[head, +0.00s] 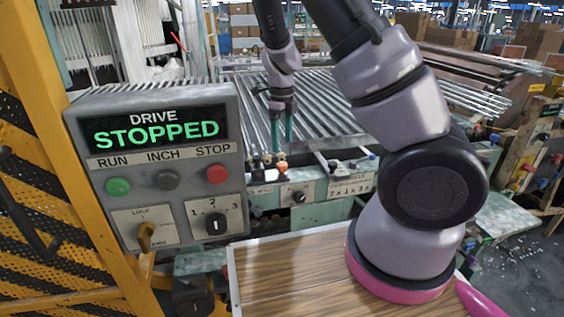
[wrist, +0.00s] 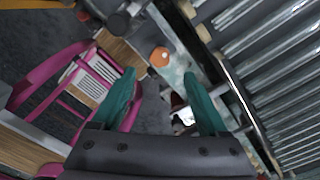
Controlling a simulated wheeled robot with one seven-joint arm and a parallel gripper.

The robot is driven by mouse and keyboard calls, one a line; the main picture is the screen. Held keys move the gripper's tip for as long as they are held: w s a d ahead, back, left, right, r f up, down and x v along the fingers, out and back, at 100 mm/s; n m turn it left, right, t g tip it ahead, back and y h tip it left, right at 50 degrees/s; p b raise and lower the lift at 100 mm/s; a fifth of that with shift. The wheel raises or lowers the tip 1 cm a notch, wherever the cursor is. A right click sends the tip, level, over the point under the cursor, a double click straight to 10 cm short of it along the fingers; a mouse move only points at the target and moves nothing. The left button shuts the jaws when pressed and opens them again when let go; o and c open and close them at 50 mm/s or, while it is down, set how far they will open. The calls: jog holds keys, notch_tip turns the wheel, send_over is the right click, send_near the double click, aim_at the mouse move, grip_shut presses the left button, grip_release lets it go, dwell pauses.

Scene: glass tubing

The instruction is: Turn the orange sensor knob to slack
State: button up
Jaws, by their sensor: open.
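The orange sensor knob (wrist: 160,57) shows in the wrist view as a small orange faceted top with a pale centre. It lies beyond my fingertips, in the gap between their lines. In the head view a small orange knob (head: 282,166) sits on the green machine rail, below my gripper (head: 281,146). My gripper (wrist: 158,82) is open, with two teal fingers spread apart and nothing between them. The fingers appear apart from the knob. Any slack marking on the knob is too small to read.
A grey control box (head: 160,165) at the left reads DRIVE STOPPED, with green, grey and red buttons, a key switch and a selector. Glass tubes (head: 330,105) lie on the conveyor behind. A wooden top (head: 290,275) is in front. Dark and pale knobs stand near the orange one.

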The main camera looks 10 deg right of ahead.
aim_at(282, 164)
notch_tip(282, 164, down, 8)
jog(key=shift+c, duration=0.4)
grip_shut()
